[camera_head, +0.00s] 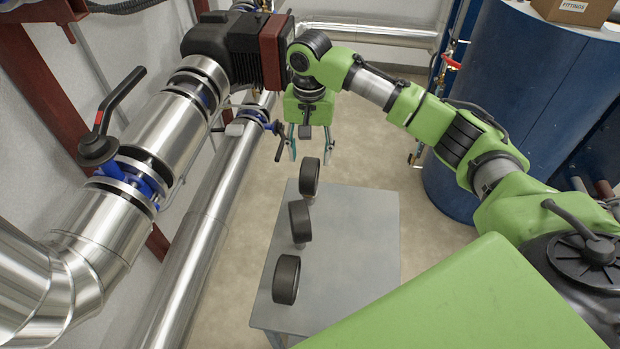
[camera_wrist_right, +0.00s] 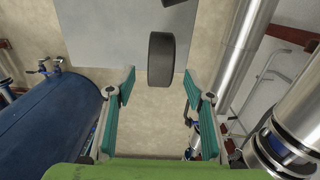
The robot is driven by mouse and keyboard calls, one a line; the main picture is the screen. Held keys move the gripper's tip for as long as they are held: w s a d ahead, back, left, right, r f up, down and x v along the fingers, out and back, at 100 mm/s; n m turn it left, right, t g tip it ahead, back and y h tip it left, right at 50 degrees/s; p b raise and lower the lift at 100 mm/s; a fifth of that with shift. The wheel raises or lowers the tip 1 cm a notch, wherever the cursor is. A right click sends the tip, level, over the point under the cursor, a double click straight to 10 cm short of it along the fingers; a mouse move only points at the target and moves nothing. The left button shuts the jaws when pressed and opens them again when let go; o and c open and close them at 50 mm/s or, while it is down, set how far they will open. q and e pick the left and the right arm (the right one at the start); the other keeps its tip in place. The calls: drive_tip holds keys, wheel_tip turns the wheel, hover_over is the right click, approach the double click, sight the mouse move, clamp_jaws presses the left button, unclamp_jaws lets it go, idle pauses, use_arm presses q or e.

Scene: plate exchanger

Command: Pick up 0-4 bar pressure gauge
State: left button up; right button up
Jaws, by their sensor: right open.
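Three dark round gauges stand in a row along the left side of a grey table (camera_head: 365,235): a far one (camera_head: 309,177), a middle one (camera_head: 300,221) and a near one (camera_head: 285,279). Their dial faces are turned away, so I cannot tell which is the 0-4 bar one. My right gripper (camera_head: 311,156) is open and empty, pointing down just beyond the far gauge. In the right wrist view, the far gauge (camera_wrist_right: 161,58) shows ahead of the gap between the open fingers (camera_wrist_right: 160,80). My left gripper is not in view.
Large silver pipes (camera_head: 190,125) with a black-handled valve (camera_head: 98,150) run along the left. A blue tank (camera_head: 520,100) stands at the right, with a cardboard box (camera_head: 572,10) at the top right. The table's right half is bare.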

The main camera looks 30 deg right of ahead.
sight(309, 163)
drive_tip(key=f, duration=0.2)
drive_tip(key=shift+w+a+f, duration=0.1)
drive_tip(key=shift+w+f, duration=0.25)
drive_tip(key=shift+w, duration=0.05)
wheel_tip(309, 163, down, 2)
drive_tip(key=shift+s+f+p, duration=0.1)
drive_tip(key=shift+p, duration=0.6)
drive_tip(key=shift+s+d+f+p, duration=0.1)
drive_tip(key=shift+f+p, duration=0.05)
drive_tip(key=shift+f, duration=0.5)
drive_tip(key=shift+d+f+p, duration=0.1)
drive_tip(key=shift+f+p, duration=0.05)
drive_tip(key=shift+f, duration=0.95)
drive_tip(key=c, duration=1.2)
clamp_jaws()
drive_tip(key=shift+r, duration=0.1)
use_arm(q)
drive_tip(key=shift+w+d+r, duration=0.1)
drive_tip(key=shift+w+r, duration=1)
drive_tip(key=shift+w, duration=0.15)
use_arm(e)
drive_tip(key=shift+r, duration=0.1)
